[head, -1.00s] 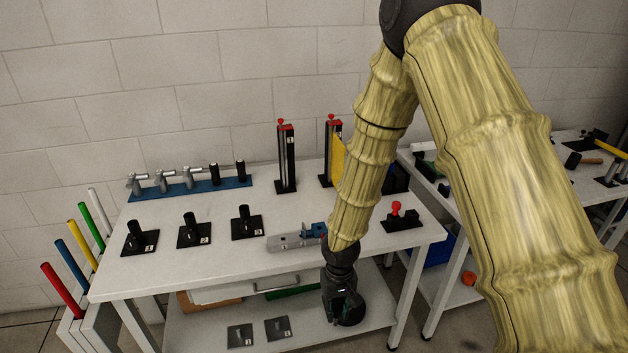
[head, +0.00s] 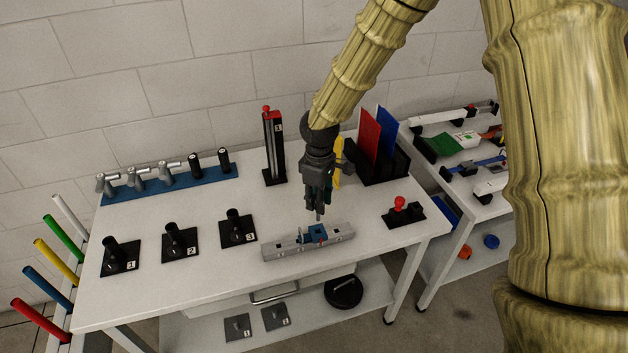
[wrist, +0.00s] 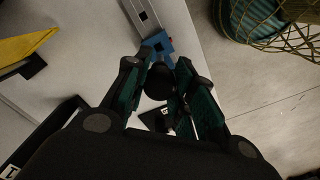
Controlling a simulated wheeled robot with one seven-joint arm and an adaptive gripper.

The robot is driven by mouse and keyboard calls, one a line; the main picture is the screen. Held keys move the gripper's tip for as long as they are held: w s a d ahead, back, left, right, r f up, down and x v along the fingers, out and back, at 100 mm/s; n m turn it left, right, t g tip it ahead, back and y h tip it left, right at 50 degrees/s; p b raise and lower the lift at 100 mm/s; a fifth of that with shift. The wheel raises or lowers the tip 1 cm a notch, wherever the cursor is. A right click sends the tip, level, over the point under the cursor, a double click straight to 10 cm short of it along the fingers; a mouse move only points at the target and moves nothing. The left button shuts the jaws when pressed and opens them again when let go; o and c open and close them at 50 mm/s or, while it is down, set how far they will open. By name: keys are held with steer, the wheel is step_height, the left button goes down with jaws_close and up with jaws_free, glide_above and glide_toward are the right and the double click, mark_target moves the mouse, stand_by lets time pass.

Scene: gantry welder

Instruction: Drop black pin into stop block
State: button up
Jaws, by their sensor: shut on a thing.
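My gripper (head: 318,196) hangs fingers-down above the grey rail (head: 274,248) on the white table. In the wrist view a round black head (wrist: 158,86) shows between the fingers of my gripper (wrist: 163,80). A blue block (head: 318,233), taken to be the stop block, sits on the rail just below. It also shows past the fingertips in the wrist view (wrist: 158,43). The pin's tip and the block appear apart; the hole is not clear.
Three numbered black stands (head: 179,243) stand to the left. A blue rack (head: 170,184) lies behind them. A red-topped column (head: 274,148) and a sheet holder (head: 376,163) stand at the back. A red-knobbed fixture (head: 402,212) is right of the rail.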

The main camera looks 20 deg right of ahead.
steer(key=shift+w+r, duration=0.25)
steer(key=shift+w, duration=0.05)
steer(key=shift+f+b, duration=2)
steer(key=shift+f, duration=0.45)
steer(key=shift+s, duration=0.1)
steer(key=shift+f, duration=0.2)
steer(key=shift+f+b, duration=1.05)
steer(key=shift+f, duration=1.6)
steer(key=o, duration=1.1)
